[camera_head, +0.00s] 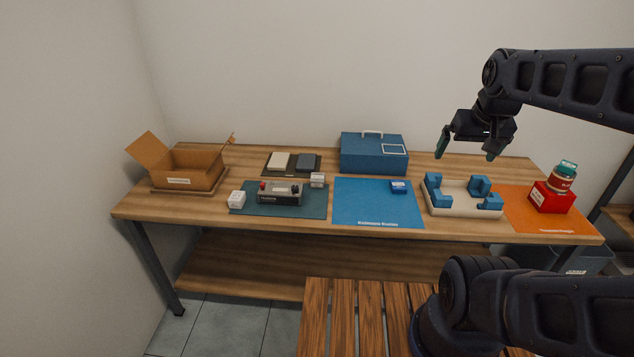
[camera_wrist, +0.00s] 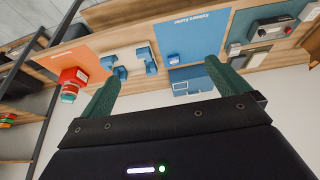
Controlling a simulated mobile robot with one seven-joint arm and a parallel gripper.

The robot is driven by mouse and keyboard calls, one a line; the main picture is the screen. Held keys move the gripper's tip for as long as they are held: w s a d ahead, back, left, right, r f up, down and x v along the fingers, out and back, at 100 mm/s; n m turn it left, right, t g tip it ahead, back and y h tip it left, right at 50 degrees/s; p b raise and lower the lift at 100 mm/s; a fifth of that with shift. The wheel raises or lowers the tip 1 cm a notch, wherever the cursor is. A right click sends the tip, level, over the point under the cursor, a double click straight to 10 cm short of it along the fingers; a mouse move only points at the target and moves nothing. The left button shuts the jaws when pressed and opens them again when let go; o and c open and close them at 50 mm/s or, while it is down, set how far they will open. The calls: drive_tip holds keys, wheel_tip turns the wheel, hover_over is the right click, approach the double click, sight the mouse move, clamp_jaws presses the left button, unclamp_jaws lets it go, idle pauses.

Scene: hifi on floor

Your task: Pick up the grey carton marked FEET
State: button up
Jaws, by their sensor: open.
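No marking reading FEET can be made out in either view. A dark grey flat box (camera_head: 307,162) and a cream flat box (camera_head: 279,161) lie side by side on a dark tray (camera_head: 290,174) at the back left of the table. Two small whitish cartons with print too small to read stand by the hi-fi unit: one at its left (camera_head: 237,199), one behind its right end (camera_head: 317,180). I cannot tell which of these is the named carton. My gripper (camera_head: 468,147) is open and empty, above the table's back right, well away from them. It also shows in the wrist view (camera_wrist: 160,75).
The hi-fi unit (camera_head: 280,194) sits on a green mat (camera_head: 315,209). An open cardboard box (camera_head: 187,172) stands far left. A blue case (camera_head: 373,156), blue mat (camera_head: 375,208), cream tray with blue blocks (camera_head: 462,202) and orange mat with red box (camera_head: 551,197) fill the rest.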

drive_tip(key=shift+c, duration=1.2)
drive_tip(key=w+a+r+n+g, duration=0.1)
drive_tip(key=w+a+n, duration=0.15)
drive_tip(key=w, duration=0.45)
drive_tip(key=w+a+r+n, duration=0.1)
drive_tip(key=w+a+n, duration=0.15)
drive_tip(key=w, duration=0.55)
drive_tip(key=n+g, duration=0.4)
drive_tip(key=n, duration=0.9)
hover_over(318, 177)
wheel_tip(318, 177, down, 30)
wheel_tip(318, 177, down, 11)
drive_tip(key=shift+w+a+r, duration=0.1)
drive_tip(key=shift+a+r, duration=0.05)
drive_tip(key=shift+r, duration=0.05)
drive_tip(key=c, duration=1.1)
